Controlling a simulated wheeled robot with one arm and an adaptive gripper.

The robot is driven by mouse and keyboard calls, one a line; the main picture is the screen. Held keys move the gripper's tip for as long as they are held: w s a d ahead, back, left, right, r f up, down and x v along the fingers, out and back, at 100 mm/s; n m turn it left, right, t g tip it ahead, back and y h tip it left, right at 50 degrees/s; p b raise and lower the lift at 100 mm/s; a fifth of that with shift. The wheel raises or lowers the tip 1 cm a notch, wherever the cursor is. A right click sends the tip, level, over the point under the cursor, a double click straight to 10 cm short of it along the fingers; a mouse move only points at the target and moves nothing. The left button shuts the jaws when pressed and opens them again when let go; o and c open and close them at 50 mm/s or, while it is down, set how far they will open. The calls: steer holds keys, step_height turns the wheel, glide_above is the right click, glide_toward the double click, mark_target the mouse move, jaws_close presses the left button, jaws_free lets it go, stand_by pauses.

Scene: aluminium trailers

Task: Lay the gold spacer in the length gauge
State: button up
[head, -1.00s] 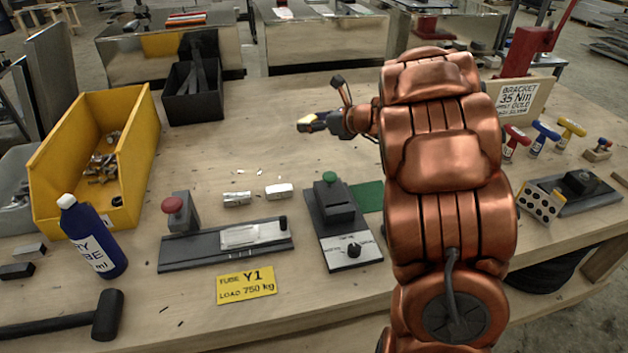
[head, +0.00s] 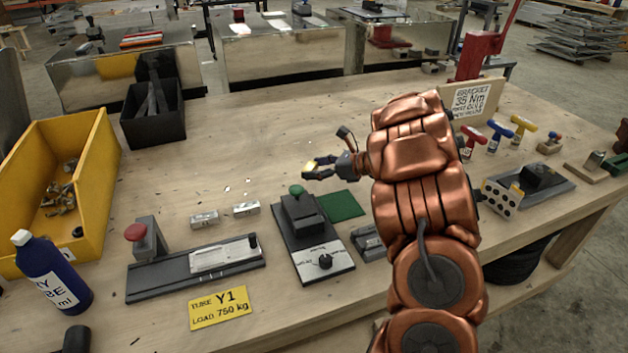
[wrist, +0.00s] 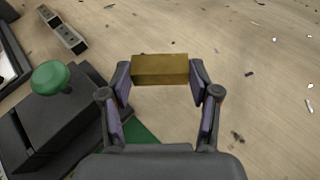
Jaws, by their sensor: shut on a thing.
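My gripper (head: 318,169) is shut on the gold spacer (wrist: 160,70), a small rectangular block held crosswise between the fingertips. In the head view only a bit of the spacer (head: 310,164) shows, above the bench, behind the green-knobbed device. Two bench devices could be the length gauge; I cannot tell for sure which. One is a long dark base with a red-knobbed post and a pale plate (head: 222,257). The other is a dark block with a green knob and a dial plate (head: 322,262); it also shows at left in the wrist view (wrist: 60,120).
A green mat (head: 342,205) lies beside the green-knobbed device. Two small silver blocks (head: 204,219) lie behind the red-knobbed one. A yellow bin (head: 95,150), blue bottle (head: 52,275) and yellow Y1 card (head: 220,307) are at left. The bench behind my gripper is mostly clear.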

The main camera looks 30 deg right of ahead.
mark_target(317, 188)
steer(key=shift+f+p, duration=0.35)
steer(key=shift+f, duration=1.75)
steer(key=shift+f, duration=0.15)
steer(key=o, duration=0.8)
steer(key=shift+c, duration=0.2)
steer(key=shift+r, duration=0.2)
